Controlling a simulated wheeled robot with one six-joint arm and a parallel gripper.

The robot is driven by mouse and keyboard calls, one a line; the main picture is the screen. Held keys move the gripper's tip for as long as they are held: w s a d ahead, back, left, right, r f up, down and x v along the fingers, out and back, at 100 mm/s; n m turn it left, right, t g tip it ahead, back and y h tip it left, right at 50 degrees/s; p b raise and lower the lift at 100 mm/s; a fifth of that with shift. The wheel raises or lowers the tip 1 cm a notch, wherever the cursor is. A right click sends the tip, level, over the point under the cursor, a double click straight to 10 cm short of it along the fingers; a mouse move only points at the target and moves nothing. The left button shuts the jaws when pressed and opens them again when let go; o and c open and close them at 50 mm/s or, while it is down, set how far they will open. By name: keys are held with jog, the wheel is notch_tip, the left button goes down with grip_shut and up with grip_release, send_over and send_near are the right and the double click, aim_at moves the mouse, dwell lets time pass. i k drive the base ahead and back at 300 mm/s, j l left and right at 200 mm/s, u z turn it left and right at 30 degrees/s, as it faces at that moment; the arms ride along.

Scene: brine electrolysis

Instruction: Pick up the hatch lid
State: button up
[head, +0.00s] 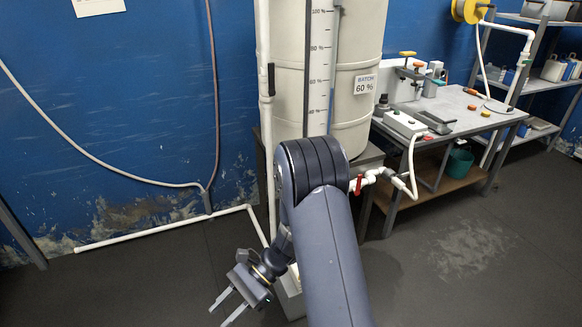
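I cannot make out a hatch lid for certain in the head view. The tall cream tank (285,75) stands at the centre, and its top is cut off by the upper edge of the picture. It bears a percent scale (319,75) and a label reading "BATCH 60 %" (365,84). My gripper (223,312) hangs low in front of the tank, at the lower left of my arm. Its two fingers are apart, with nothing seen between them. My arm hides the lower front of the tank and part of the floor.
A workbench (470,118) with several devices stands right of the tank. A shelf rack (545,82) is behind it. White pipes with a red-handled valve (358,185) stick out beside the tank. A pale box (291,303) is partly hidden by my arm. Floor at left is mostly clear.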

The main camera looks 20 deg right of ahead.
aim_at(497, 108)
jog(key=i+l+z, duration=0.2)
jog(key=l+z, duration=0.2)
jog(key=i+l+z, duration=0.6)
jog(key=l+z, duration=0.15)
jog(key=i+l+z, duration=0.2)
jog(key=z, duration=0.2)
jog(key=i+l+z, duration=0.25)
jog(key=i+z, duration=0.15)
jog(key=i, duration=0.2)
jog(key=i+z, duration=0.35)
jog(key=i, duration=0.2)
jog(key=i+j+z, duration=0.1)
jog(key=i+z, duration=0.3)
jog(key=i, duration=0.2)
jog(key=i+z, duration=0.1)
jog(key=i, duration=1.6)
jog(key=i+u, duration=0.35)
jog(key=i, duration=0.15)
jog(key=i+l+u, duration=0.2)
jog(key=i+u, duration=0.2)
jog(key=i+l+u, duration=0.35)
jog(key=i, duration=0.2)
jog(key=i+u, duration=0.3)
jog(key=u, duration=0.15)
jog(key=i+l+u, duration=0.2)
jog(key=u, duration=0.25)
jog(key=i+l+u, duration=0.25)
jog(key=u, duration=0.2)
jog(key=i, duration=0.05)
